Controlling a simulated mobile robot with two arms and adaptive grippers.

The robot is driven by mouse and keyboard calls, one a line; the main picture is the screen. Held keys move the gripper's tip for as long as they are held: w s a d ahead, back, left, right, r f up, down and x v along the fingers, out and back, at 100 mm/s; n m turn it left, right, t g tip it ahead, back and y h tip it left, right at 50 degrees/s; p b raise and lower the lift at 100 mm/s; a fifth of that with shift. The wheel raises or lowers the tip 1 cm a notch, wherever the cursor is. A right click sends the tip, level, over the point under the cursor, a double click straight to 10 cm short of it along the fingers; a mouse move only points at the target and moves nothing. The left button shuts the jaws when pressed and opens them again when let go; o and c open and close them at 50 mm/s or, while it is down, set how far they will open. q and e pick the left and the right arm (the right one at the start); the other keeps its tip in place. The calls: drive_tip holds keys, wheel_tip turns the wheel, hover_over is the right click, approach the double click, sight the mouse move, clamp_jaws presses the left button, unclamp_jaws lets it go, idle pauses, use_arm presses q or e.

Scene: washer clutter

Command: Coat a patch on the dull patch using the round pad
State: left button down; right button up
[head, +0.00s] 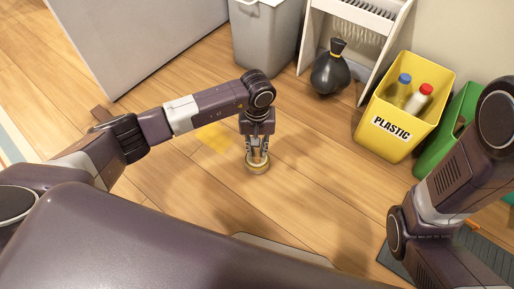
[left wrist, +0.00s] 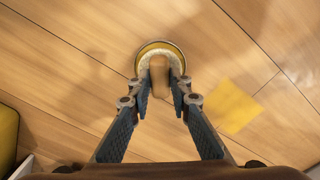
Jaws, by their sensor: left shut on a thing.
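My left gripper (head: 257,152) is shut on the upright handle of the round pad (head: 257,168). In the left wrist view, the round pad (left wrist: 152,49) has a yellow rim, a pale fluffy ring and a wooden handle between the fingers of my left gripper (left wrist: 166,82). The pad is at or just above the floor; I cannot tell whether it touches. A yellowish square patch (head: 213,137) lies flat on the floor left of the pad; in the left wrist view the patch (left wrist: 234,106) is to the right. My right gripper is out of view.
A yellow bin marked PLASTIC (head: 387,138) holds bottles, with a green bin (head: 442,143) beside it. A grey bin (head: 264,35), a black bag (head: 329,74) and a white rack (head: 315,25) stand at the back. The wooden floor around the patch is clear.

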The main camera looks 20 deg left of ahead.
sight(257, 151)
use_arm(q)
drive_tip(key=shift+f+b, duration=0.4)
drive_tip(key=shift+f, duration=0.15)
idle(1.3)
drive_tip(key=shift+r+p, duration=2.55)
drive_tip(key=shift+r, duration=1)
